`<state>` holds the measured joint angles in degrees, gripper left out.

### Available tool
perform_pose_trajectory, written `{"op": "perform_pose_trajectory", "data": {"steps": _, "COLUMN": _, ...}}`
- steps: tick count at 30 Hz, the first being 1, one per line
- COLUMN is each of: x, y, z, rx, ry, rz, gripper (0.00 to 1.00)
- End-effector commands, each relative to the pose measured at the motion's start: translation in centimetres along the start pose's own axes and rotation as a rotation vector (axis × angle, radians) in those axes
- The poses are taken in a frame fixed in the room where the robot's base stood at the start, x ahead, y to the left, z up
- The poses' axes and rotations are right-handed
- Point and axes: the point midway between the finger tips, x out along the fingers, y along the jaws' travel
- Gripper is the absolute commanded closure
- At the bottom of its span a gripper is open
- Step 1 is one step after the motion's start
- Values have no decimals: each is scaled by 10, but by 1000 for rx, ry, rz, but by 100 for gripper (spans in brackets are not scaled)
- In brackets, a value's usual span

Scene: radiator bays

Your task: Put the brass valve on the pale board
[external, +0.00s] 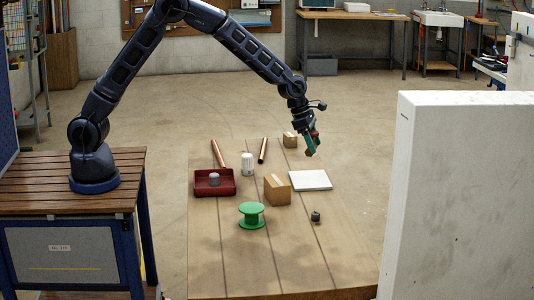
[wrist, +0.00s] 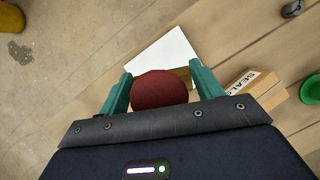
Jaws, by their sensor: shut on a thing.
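My gripper (external: 311,143) is above the far right part of the wooden table. Its teal fingers (wrist: 160,95) are shut on a part with a round dark red top, which fits the brass valve (wrist: 160,89). Most of its body is hidden under that red top, and in the external view it is small. The pale board (external: 310,180) is a flat white slab lying on the table, bare on top. It shows in the wrist view (wrist: 163,52), partly behind the held part. The held part is in the air, apart from the board.
A cardboard box (external: 277,190) stands just left of the board, and a smaller box (external: 290,140) behind it. A green spool (external: 251,215), a small grey part (external: 316,217), a white cylinder (external: 247,164), a red tray (external: 214,188) and copper pipes (external: 217,153) are around. The table's front right is clear.

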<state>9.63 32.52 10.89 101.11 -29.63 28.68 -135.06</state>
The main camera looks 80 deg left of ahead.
Motion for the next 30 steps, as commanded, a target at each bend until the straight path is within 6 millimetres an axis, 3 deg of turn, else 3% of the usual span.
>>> {"op": "perform_pose_trajectory", "data": {"steps": 3, "x": 23, "y": 1, "z": -10, "rx": -2, "ry": 2, "rz": 0, "gripper": 68}}
{"op": "perform_pose_trajectory", "data": {"steps": 7, "x": 40, "y": 0, "z": -17, "rx": -2, "ry": 0, "rz": 0, "gripper": 68}}
{"op": "perform_pose_trajectory", "data": {"steps": 14, "x": 52, "y": 0, "z": -21, "rx": -1, "ry": 0, "rz": 0, "gripper": 68}}
{"op": "perform_pose_trajectory", "data": {"steps": 24, "x": 86, "y": 0, "z": -36, "rx": 0, "ry": -1, "rz": 0, "gripper": 68}}
{"op": "perform_pose_trajectory", "data": {"steps": 30, "x": 87, "y": 0, "z": -36, "rx": 0, "ry": -1, "rz": 1, "gripper": 68}}
